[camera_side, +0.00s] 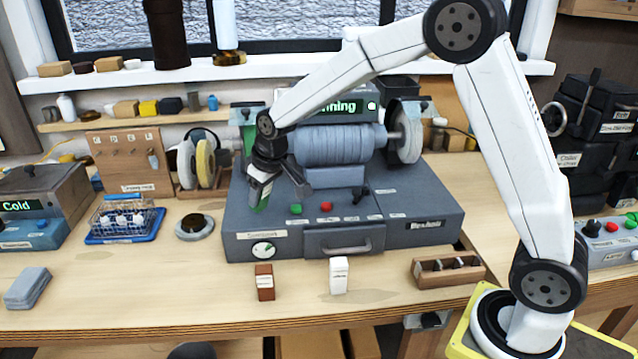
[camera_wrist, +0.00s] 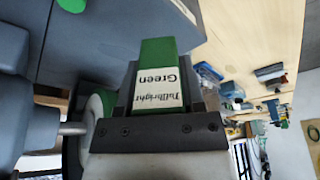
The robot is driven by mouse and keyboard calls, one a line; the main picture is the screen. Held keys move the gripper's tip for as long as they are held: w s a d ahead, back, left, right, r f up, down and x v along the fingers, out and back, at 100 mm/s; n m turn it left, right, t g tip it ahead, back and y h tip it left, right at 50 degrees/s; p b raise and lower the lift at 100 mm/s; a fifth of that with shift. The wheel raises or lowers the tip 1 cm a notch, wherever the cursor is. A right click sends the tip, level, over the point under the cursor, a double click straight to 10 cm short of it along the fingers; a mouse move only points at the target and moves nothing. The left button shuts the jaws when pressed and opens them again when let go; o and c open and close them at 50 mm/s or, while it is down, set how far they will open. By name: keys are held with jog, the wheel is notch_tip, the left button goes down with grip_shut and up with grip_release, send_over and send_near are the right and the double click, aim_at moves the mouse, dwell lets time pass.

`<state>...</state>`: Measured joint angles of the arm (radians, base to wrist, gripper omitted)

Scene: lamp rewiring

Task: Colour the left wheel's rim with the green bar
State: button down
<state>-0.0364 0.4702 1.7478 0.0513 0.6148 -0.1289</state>
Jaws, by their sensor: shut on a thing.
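My gripper (camera_side: 264,184) is shut on the green bar (camera_side: 263,202), held in the air above the front left part of the grey polishing machine (camera_side: 410,205). In the side view my gripper and wrist largely hide that wheel. I cannot tell whether the bar touches it.
The right wheel (camera_side: 409,141) is pale. A brown bar (camera_side: 264,282) and a white bar (camera_side: 339,275) stand on the bench before the machine, left of a wooden holder (camera_side: 447,270). Spare wheels (camera_side: 203,163) stand at left. Front left bench is mostly clear.

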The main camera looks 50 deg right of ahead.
jog(key=s+a+f+n+g, duration=0.1)
jog(key=s+n, duration=0.5)
jog(key=n, duration=0.6)
jog(key=s+a+f+n+g, duration=0.2)
jog(key=s+n, duration=0.5)
jog(key=n, duration=0.6)
jog(key=shift+s+f+n+g+h, duration=0.25)
jog(key=shift+f+n+g+h, duration=0.05)
jog(key=shift+f, duration=0.25)
jog(key=shift+a+f, duration=0.1)
jog(key=shift+f, duration=2.45)
jog(key=shift+s+r, duration=0.1)
jog(key=shift+r, duration=0.05)
